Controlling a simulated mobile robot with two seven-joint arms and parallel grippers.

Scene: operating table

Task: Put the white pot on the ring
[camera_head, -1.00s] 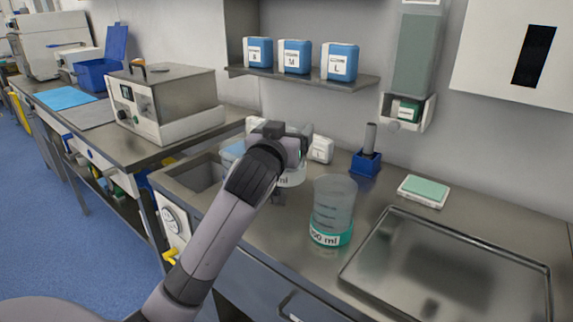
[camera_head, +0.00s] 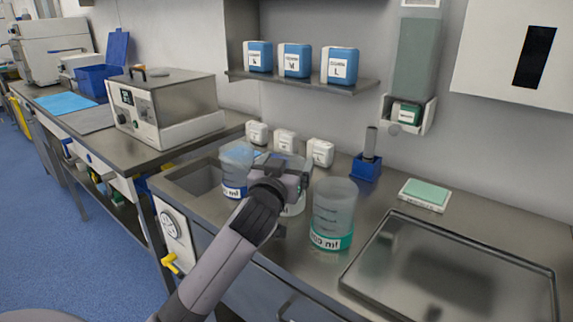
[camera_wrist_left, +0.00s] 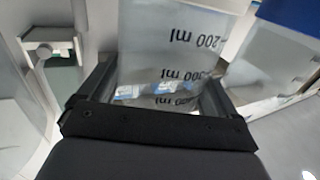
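Three clear, graduated beaker-like pots stand on the steel counter. The middle pot (camera_head: 293,208) shows a whitish band low down and is mostly hidden by my left gripper (camera_head: 290,185); it best fits the white pot. In the left wrist view, a clear pot (camera_wrist_left: 170,45) marked 200 ml and 300 ml stands between the spread fingers of my left gripper (camera_wrist_left: 158,88). Contact with the fingers cannot be made out. A teal ring-like band (camera_head: 331,241) circles the base of the right pot (camera_head: 333,205). No separate ring is discernible. My right gripper is out of view.
A blue-labelled pot (camera_head: 236,170) stands close on the left, by the sink (camera_head: 195,178). Small white containers (camera_head: 320,152) line the wall behind. A blue holder (camera_head: 366,167), a green-topped box (camera_head: 425,194) and a steel tray (camera_head: 455,270) are to the right.

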